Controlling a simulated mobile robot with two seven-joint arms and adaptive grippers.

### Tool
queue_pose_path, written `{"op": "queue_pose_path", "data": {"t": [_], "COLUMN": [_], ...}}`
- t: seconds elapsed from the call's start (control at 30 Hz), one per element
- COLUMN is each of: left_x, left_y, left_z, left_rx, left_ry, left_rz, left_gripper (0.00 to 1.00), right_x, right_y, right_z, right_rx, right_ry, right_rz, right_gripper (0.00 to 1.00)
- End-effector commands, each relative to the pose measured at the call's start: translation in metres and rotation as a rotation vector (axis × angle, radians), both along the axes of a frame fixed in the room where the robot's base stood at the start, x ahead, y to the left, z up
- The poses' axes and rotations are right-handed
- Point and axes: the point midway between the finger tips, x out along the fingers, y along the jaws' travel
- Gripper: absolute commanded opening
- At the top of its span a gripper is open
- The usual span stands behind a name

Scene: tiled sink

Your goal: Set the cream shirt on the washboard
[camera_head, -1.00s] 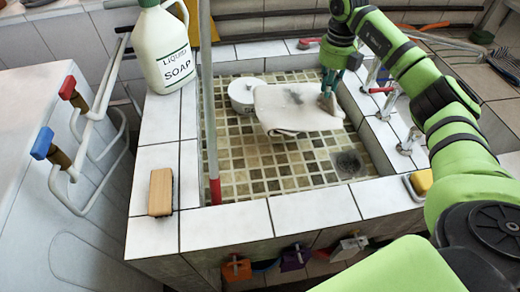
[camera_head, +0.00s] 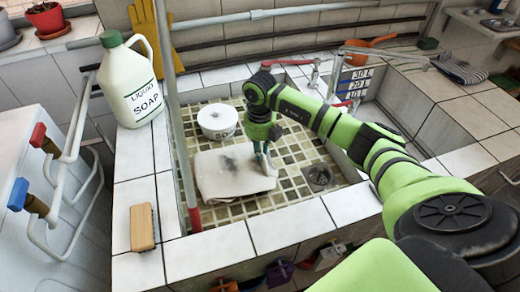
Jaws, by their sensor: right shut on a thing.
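The cream shirt (camera_head: 217,174) is a folded, flat bundle with a dark grey patch on top, over the near left part of the tiled sink. My right gripper (camera_head: 266,166) points down at its right edge and is shut on it. I cannot tell whether the shirt rests on the sink floor or hangs just above it. No washboard can be made out; the shirt may hide it. My left gripper is not in view.
A white round pot (camera_head: 217,120) stands right behind the shirt. A red-and-grey pole (camera_head: 181,140) rises at the sink's left side. A soap jug (camera_head: 130,82) and a brush (camera_head: 144,228) are on the left rim. The drain (camera_head: 319,177) and bare tiles lie right.

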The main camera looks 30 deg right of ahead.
Motion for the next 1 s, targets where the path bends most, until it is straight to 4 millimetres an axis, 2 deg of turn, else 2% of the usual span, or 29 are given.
{"op": "queue_pose_path", "data": {"t": [0.13,0.57,0.6,0.63,1.0], "left_x": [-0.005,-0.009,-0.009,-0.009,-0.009], "left_y": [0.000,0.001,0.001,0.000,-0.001], "left_z": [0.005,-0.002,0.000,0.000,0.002], "left_rx": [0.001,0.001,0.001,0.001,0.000], "left_ry": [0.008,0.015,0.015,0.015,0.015], "left_rz": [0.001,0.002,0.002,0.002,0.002], "left_gripper": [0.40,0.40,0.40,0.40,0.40], "right_x": [0.000,0.001,0.001,0.001,0.001], "right_y": [0.000,0.000,0.000,0.000,0.000], "right_z": [-0.014,-0.021,-0.020,-0.020,-0.017], "right_rx": [0.001,0.000,0.000,0.000,0.000], "right_ry": [0.001,-0.002,-0.002,-0.002,-0.002], "right_rz": [0.001,0.001,0.001,0.001,0.001], "right_gripper": [0.00,0.00,0.29,0.41,0.41]}}
